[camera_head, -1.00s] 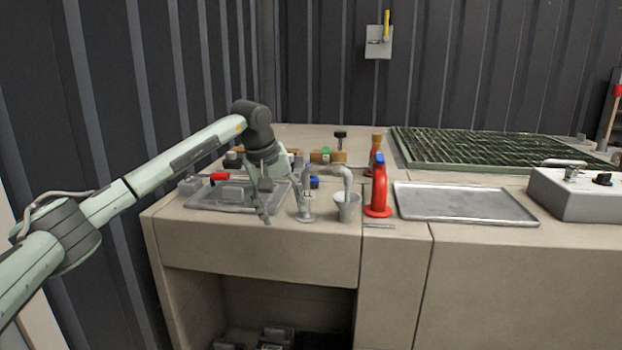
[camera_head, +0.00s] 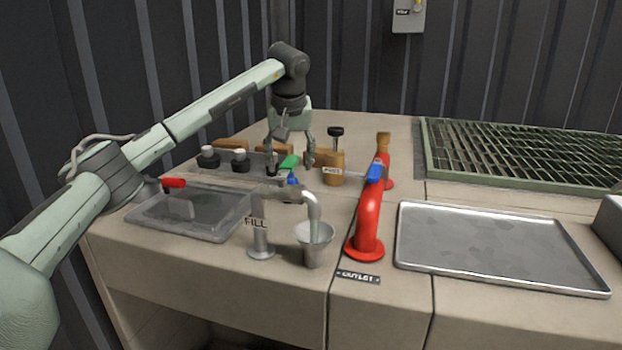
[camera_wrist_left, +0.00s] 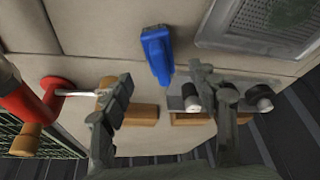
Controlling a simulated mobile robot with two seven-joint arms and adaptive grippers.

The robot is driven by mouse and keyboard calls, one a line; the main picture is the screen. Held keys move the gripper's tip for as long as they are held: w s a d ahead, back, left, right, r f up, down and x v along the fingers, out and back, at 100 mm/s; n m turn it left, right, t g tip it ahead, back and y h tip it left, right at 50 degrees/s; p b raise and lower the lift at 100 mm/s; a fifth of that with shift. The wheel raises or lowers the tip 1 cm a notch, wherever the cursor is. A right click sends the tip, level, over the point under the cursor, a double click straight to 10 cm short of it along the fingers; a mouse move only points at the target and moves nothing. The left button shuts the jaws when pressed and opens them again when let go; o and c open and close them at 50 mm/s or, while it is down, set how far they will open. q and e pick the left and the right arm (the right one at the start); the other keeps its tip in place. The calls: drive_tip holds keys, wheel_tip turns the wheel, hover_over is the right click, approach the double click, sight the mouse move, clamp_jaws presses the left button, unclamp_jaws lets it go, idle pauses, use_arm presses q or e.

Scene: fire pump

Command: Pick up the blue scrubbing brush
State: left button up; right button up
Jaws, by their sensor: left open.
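The blue scrubbing brush (camera_wrist_left: 157,52) lies on the bench top in the left wrist view, beyond the fingertips and between them from side to side. In the head view only a small blue part (camera_head: 293,181) shows behind the fill tap; the rest appears hidden. My left gripper (camera_head: 291,166) is open and points down over the back of the bench. Its spread fingers also show in the left wrist view (camera_wrist_left: 158,90), with nothing between them. My right gripper is not in view.
The fill tap (camera_head: 262,225) and grey cup (camera_head: 314,245) stand in front of the gripper. A red outlet pipe (camera_head: 368,225) is to the right.

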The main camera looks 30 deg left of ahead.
sight(290, 182)
use_arm(q)
drive_tip(key=shift+w+f, duration=0.15)
drive_tip(key=shift+w, duration=0.05)
drive_tip(key=shift+s+x, duration=0.25)
drive_tip(key=shift+x, duration=0.85)
drive_tip(key=shift+w+a+f, duration=0.1)
drive_tip(key=shift+a+f, duration=0.05)
drive_tip(key=shift+f, duration=0.2)
drive_tip(key=x, duration=0.3)
drive_tip(key=shift+w+f, duration=0.15)
drive_tip(key=shift+f, duration=0.15)
drive_tip(key=shift+w+a+f, duration=0.15)
drive_tip(key=shift+f, duration=0.15)
drive_tip(key=c, duration=1.3)
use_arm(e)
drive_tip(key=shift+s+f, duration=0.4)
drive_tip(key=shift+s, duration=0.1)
use_arm(q)
drive_tip(key=shift+r, duration=0.1)
